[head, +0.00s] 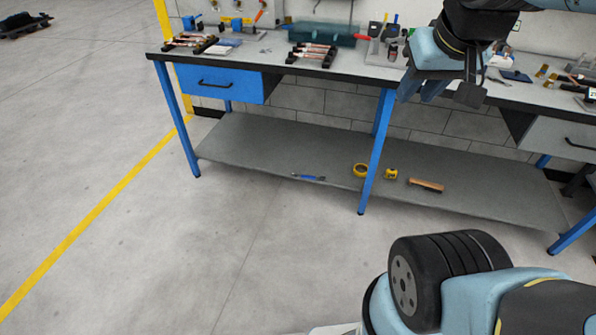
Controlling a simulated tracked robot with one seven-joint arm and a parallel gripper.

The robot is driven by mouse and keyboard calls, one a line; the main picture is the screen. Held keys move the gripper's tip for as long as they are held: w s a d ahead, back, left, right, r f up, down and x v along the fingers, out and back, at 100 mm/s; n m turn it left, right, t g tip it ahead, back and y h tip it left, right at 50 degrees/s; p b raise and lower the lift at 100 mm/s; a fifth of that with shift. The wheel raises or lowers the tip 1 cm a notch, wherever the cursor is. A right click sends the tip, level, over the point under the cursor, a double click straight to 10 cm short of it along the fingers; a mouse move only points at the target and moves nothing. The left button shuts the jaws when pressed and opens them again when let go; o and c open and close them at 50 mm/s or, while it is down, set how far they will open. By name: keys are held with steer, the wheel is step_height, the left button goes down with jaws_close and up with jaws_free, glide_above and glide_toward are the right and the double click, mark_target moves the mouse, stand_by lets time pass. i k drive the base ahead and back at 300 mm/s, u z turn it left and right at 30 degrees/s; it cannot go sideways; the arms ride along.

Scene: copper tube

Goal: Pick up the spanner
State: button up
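My gripper (435,92) hangs pointing down at the upper right, in front of the workbench (235,57) edge as seen here. No object shows in it, but how far its fingers stand apart is unclear. I cannot pick out the spanner for sure. A small blue-handled tool (308,177) lies on the bench's lower shelf, left of a blue leg; it is too small to name. A thin metallic piece (496,80) lies on the bench top right of my gripper; it may be a spanner. My gripper hides part of the bench top.
On the lower shelf (260,148) are a yellow tape roll (360,170), a yellow tape measure (391,174) and a wooden-handled brush (426,185). Black racks with copper tubes (312,53) and a teal toolbox (322,33) stand on the bench top.

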mark_target(303, 176)
steer(key=u, duration=0.1)
steer(key=i, duration=0.85)
steer(key=z, duration=0.15)
